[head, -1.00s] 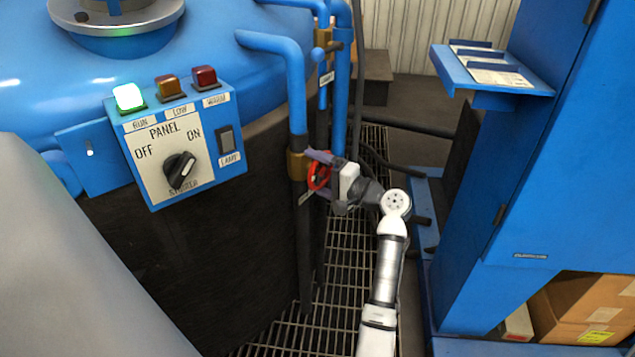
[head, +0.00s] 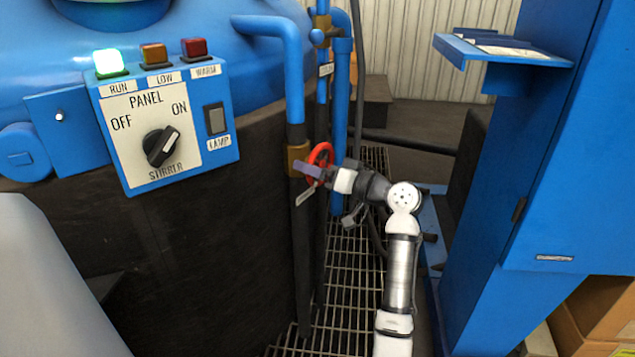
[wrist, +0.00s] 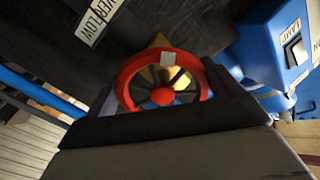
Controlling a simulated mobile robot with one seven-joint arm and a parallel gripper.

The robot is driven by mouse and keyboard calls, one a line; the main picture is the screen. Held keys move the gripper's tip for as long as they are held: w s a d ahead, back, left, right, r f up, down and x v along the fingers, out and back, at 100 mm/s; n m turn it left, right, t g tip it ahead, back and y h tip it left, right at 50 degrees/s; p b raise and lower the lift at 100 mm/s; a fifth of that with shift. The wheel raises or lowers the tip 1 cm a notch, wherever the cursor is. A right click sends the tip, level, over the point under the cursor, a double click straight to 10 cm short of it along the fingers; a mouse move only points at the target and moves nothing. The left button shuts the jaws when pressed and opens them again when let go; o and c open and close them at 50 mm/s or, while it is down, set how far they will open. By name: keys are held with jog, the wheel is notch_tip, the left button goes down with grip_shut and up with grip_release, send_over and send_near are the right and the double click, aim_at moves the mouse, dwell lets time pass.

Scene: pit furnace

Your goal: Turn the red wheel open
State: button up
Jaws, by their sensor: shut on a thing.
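The red wheel (head: 321,157) sits on a brass valve body (head: 298,160) on a blue pipe beside the large tank. In the wrist view the wheel (wrist: 121,86) faces the camera, with a red hub, dark spokes and a pale mark at the top of its rim. My gripper (head: 316,172) is at the wheel, shut on its rim, with a finger on each side in the wrist view. The finger surfaces cover the wheel's lower part there. A tag below the valve reads "OVERFLOW" in part in the wrist view (wrist: 92,20).
A control panel (head: 190,150) with a lit green lamp (head: 109,62) and a stirrer knob is on the tank at left. A blue cabinet (head: 540,190) with a shelf (head: 500,48) stands close on the right. Metal grating (head: 345,270) covers the narrow floor between.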

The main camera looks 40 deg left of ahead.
jog(key=n+b, duration=0.1)
jog(key=n, duration=0.1)
jog(key=n+b, duration=0.1)
jog(key=b, duration=0.1)
jog(key=n+b, duration=0.2)
jog(key=shift+w+f+n, duration=0.3)
jog(key=shift+f, duration=0.05)
jog(key=shift+w+r+n+b, duration=0.1)
jog(key=shift+r+n+b, duration=0.05)
jog(key=shift+n+b, duration=0.75)
jog(key=shift+w+r+n+b, duration=0.1)
jog(key=shift+n+b, duration=0.5)
jog(key=shift+n, duration=0.5)
jog(key=o, duration=0.7)
jog(key=shift+d, duration=0.1)
jog(key=d, duration=0.4)
jog(key=d+p, duration=0.1)
jog(key=d, duration=0.4)
jog(key=w+d+p, duration=0.1)
jog(key=d, duration=0.3)
jog(key=shift+d, duration=0.35)
